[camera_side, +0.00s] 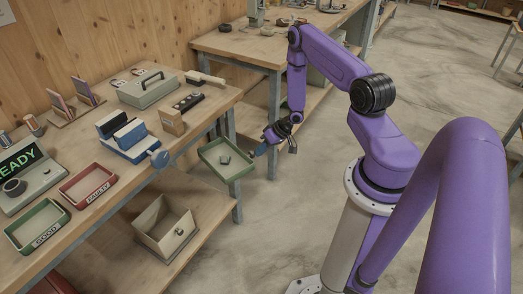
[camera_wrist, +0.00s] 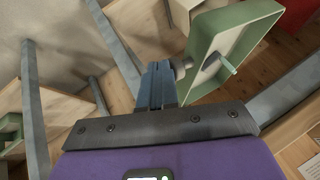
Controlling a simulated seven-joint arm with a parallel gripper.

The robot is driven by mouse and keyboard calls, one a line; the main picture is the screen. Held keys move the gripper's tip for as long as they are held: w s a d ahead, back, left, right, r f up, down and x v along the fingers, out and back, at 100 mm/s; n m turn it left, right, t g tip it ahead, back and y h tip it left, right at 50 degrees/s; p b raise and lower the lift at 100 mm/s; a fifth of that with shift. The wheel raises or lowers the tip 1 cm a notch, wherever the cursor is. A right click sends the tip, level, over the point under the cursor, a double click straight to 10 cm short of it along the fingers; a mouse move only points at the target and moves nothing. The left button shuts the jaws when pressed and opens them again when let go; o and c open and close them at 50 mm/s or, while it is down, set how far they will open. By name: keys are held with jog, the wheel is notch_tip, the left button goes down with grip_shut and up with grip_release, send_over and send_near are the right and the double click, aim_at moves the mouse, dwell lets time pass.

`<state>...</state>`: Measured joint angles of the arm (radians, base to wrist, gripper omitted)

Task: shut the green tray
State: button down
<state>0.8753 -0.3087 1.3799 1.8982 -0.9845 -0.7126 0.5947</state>
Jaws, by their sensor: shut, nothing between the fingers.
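In the wrist view the green tray (camera_wrist: 263,22) fills the upper right, with a greenish-grey piece (camera_wrist: 226,66) inside. A grey round knob (camera_wrist: 184,66) shows at its near side. My gripper (camera_side: 262,149) is just right of the tray in the side view. Its blue fingers (camera_wrist: 156,68) are shut and empty, beside the knob. I cannot tell whether they touch it.
Another green tray marked GOOD (camera_side: 38,208) and a red tray marked FAULTY (camera_side: 62,188) lie on the workbench (camera_side: 110,190). An open beige bin (camera_side: 150,243) stands on the lower shelf. A second bench (camera_side: 235,50) stands behind. The floor right of the tray is clear.

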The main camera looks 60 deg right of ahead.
aim_at(251, 160)
jog(key=shift+a, duration=0.2)
